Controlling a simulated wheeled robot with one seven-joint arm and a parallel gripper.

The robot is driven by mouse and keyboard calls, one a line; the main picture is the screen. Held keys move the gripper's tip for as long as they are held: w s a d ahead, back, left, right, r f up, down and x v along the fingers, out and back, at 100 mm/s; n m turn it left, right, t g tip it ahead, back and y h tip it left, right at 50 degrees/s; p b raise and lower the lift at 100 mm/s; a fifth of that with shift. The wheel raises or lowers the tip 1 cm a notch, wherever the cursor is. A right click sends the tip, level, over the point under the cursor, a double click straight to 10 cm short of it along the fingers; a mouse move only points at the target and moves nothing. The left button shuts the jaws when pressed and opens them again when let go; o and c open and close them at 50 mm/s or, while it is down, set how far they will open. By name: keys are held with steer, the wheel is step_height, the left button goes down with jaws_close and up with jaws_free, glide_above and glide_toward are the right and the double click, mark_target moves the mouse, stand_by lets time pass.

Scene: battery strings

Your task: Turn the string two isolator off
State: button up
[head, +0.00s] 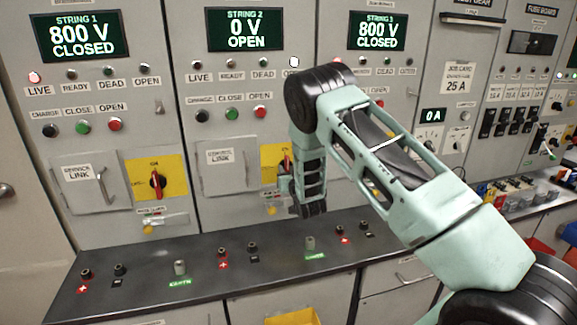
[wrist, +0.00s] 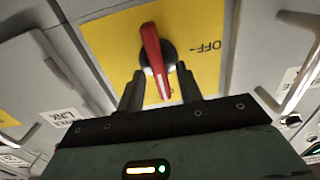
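The string two isolator is a red rotary handle on a yellow plate (head: 270,156), partly hidden behind my gripper in the head view. In the wrist view the red handle (wrist: 152,48) stands on its dark hub, with "OFF" printed upside down on the plate to its right. My gripper (wrist: 160,88) is open, its two dark fingers either side of the handle's near end, with visible gaps. Contact cannot be told. In the head view my gripper (head: 310,208) hangs in front of the panel. The string 2 display (head: 244,29) reads 0 V OPEN.
The string 1 isolator (head: 157,181) is to the left; its display (head: 80,37) reads 800 V CLOSED. The string 3 display (head: 377,31) reads 800 V CLOSED. A link cover with a handle (head: 228,165) is left of the isolator. A dark ledge (head: 140,255) with terminals runs below.

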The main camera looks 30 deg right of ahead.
steer(key=shift+w, duration=0.25)
jaws_close()
